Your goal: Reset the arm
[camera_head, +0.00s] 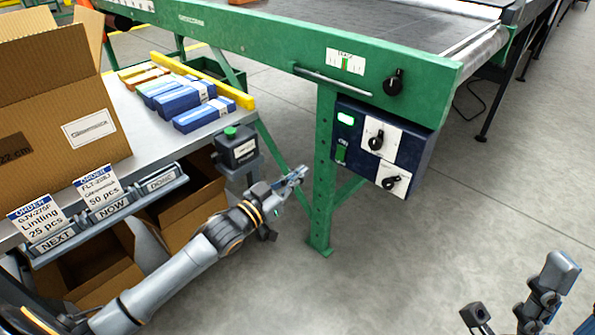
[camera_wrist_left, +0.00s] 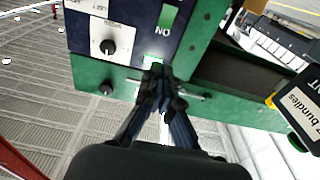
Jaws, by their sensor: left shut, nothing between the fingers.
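My left arm reaches in from the lower left, and its left gripper (camera_head: 294,176) is shut and empty. It is in the air left of the green machine leg, just past the table's right end. In the left wrist view the shut fingertips (camera_wrist_left: 160,76) appear in front of the panel's lit green part, but I cannot tell the gap. The dark blue control panel (camera_head: 364,158) has a lit green display, a green switch and black knobs. My right gripper (camera_head: 520,292) is partly in view at the lower right, its fingers apart with nothing seen between them.
The green conveyor frame (camera_head: 272,45) stands ahead, with a leg (camera_head: 323,190) near my left gripper. The grey table (camera_head: 150,135) holds a cardboard box (camera_head: 50,120), blue packs (camera_head: 202,115) and order cards. Open floor lies right.

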